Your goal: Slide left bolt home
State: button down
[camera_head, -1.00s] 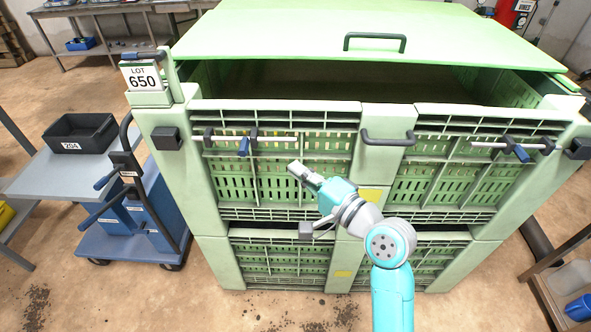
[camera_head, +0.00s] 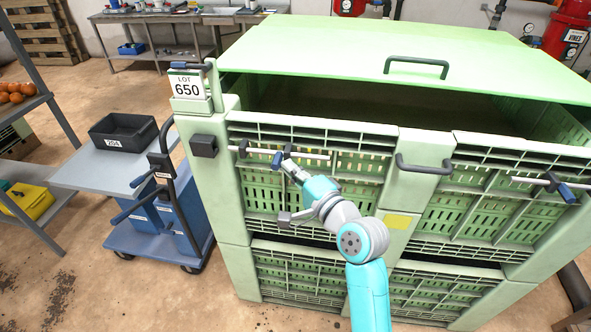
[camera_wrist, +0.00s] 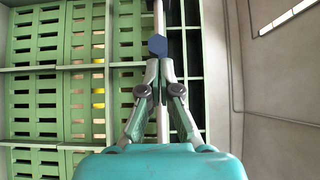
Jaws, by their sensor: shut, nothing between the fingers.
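The left bolt is a thin silver rod (camera_head: 312,156) lying across the upper left of the green crate front, held in dark guides, with a blue handle (camera_head: 277,160) hanging from it. A dark block (camera_head: 203,146) sits on the corner post to its left, with a gap between block and guides. My gripper (camera_head: 288,165) is shut and empty, its tips close to the right of the blue handle. In the wrist view the handle (camera_wrist: 157,45) is just beyond the fingertips (camera_wrist: 158,66), in line with them; I cannot tell whether they touch. The rod passes behind the fingers.
The right bolt (camera_head: 545,183) with its blue handle is at the crate's right. A dark fixed handle (camera_head: 424,165) stands out at the middle. The green lid (camera_head: 400,50) is propped above. A blue cart (camera_head: 160,215) stands left.

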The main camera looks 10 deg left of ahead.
jog(key=shift+a, duration=0.1)
jog(key=a, duration=0.5)
jog(key=shift+w+a, duration=0.1)
jog(key=shift+a, duration=0.3)
